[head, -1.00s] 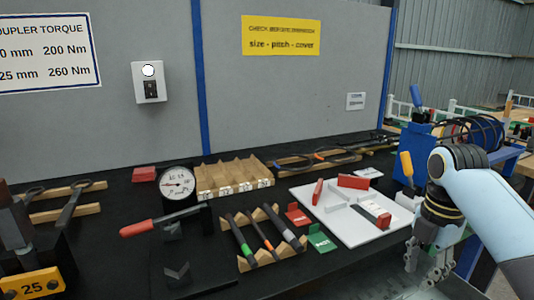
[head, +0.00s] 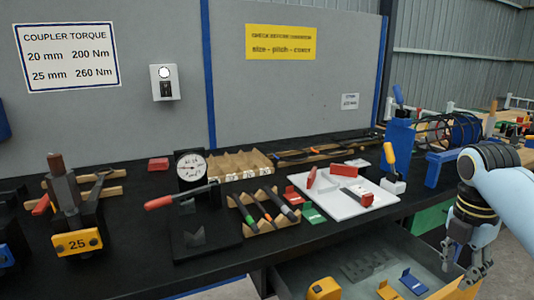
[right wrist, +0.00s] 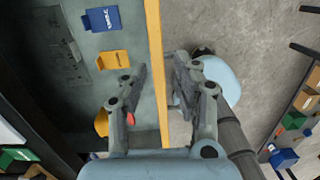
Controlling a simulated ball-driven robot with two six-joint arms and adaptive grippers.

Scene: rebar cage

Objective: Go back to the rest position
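My right gripper (head: 467,265) is at the lower right of the head view, near the right side of an open grey drawer (head: 345,285). In the right wrist view my right gripper (right wrist: 160,75) has its two fingers apart with nothing held between them. The drawer's yellow edge (right wrist: 154,40) runs through the gap in the picture; it looks lower than the fingertips. My left gripper is in neither view.
The black bench carries a dial gauge (head: 190,167), a wooden rack with bars (head: 264,212), a white tray (head: 335,207) and a clamp marked 25 (head: 77,242). A blue holder (head: 398,145) stands at the back right. Concrete floor (right wrist: 265,40) is clear beside the drawer.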

